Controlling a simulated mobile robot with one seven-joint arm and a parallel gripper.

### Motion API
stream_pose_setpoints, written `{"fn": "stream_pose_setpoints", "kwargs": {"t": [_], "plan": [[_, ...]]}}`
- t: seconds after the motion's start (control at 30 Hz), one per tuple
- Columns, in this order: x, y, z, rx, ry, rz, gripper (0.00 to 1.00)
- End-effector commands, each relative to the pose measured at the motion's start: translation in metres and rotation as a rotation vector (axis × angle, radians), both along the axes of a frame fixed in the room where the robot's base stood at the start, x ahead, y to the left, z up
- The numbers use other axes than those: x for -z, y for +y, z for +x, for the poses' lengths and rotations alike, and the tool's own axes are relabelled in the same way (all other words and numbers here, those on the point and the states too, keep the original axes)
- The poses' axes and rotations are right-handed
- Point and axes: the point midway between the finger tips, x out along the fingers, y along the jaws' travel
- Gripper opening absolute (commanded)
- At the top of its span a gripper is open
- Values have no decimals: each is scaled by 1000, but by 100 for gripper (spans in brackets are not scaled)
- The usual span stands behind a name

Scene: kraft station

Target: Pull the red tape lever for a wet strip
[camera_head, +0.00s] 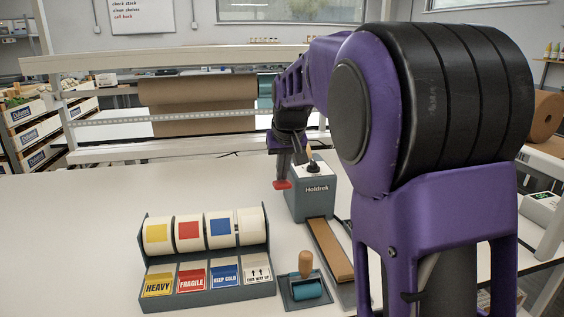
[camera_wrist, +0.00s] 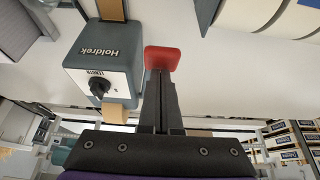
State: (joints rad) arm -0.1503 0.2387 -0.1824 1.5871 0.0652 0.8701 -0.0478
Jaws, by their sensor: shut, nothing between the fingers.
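The tape dispenser (camera_head: 312,205), a grey-blue box marked Holdrek, stands on the white table. It also shows upside down in the wrist view (camera_wrist: 88,68), with a black dial on its pale face. The red tape lever (camera_head: 282,185) is at the dispenser's left side in the head view; its red end shows in the wrist view (camera_wrist: 162,58). My gripper (camera_head: 284,174) is shut and empty, with its fingertips right at the red lever end. I cannot tell whether they touch it. The lever's arm is mostly hidden by my fingers.
A brown strip bed (camera_head: 331,250) runs forward from the dispenser. A label rack (camera_head: 205,262) with several rolls stands to the left. A wooden-handled teal roller (camera_head: 306,284) sits between them. A white shelf frame (camera_head: 180,152) crosses behind. The table's left side is clear.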

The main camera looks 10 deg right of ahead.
Motion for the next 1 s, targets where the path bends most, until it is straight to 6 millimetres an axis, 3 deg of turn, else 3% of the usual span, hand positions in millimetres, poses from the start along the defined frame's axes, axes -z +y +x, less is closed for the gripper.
{"fn": "stream_pose_setpoints", "kwargs": {"t": [0.1,0.6,1.0], "plan": [[-17,0,0,0,0,0,0],[-63,1,0,0,-1,1,0],[-70,0,0,0,0,1,0]]}}
